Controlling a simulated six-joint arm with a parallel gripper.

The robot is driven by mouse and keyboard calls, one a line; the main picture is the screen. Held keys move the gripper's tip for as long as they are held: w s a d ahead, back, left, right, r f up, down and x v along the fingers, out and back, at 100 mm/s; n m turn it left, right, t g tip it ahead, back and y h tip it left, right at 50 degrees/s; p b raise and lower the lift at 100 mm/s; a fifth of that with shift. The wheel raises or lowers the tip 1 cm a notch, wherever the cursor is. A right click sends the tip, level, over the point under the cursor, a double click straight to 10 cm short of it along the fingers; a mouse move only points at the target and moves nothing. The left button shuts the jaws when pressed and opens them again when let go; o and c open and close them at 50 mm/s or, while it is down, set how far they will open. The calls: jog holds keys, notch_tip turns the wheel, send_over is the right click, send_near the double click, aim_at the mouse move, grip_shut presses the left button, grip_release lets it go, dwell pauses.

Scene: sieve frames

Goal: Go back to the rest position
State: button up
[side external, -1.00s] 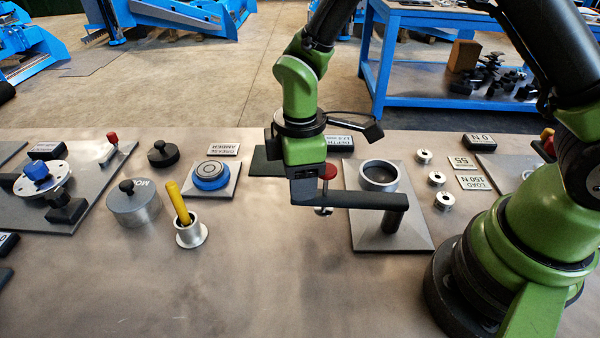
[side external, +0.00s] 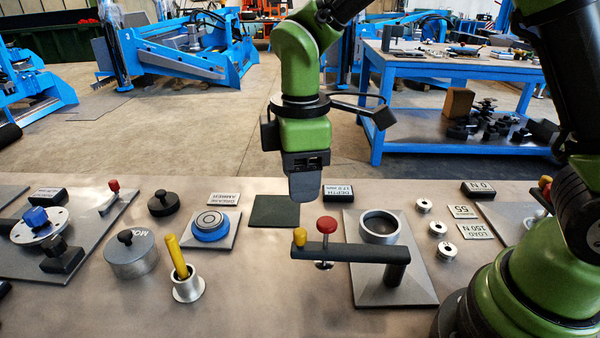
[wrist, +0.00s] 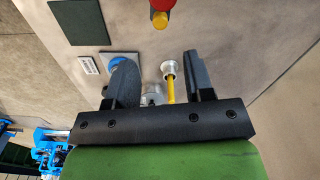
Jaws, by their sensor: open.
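My gripper (side external: 303,192) hangs fingers down above the bench (side external: 260,300), apart from everything on it. In the wrist view my gripper (wrist: 160,75) shows two dark fingers spread wide with nothing held between them. The bar joins a post on a grey plate (side external: 400,292) that also carries a metal ring (side external: 380,227). The knobs also show at the top of the wrist view (wrist: 160,20).
A yellow-handled tool (side external: 176,257) stands in a metal cup (side external: 188,288). A dark mat (side external: 274,212) lies behind. Small metal rings (side external: 438,228) sit right. The front bench is clear.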

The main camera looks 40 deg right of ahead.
jog(key=shift+r, duration=0.1)
jog(key=s+d+r+m+t+y, duration=0.1)
jog(key=s+d+r+m+t, duration=0.2)
jog(key=s+r+m, duration=0.2)
jog(key=s+d+r+m+t+y, duration=0.1)
jog(key=s+d+r+m+t, duration=0.3)
jog(key=s+m, duration=0.6)
notch_tip(320, 180, up, 3)
jog(key=shift+s+d+f+m, duration=0.15)
jog(key=shift+f+m, duration=0.05)
jog(key=shift+m, duration=0.1)
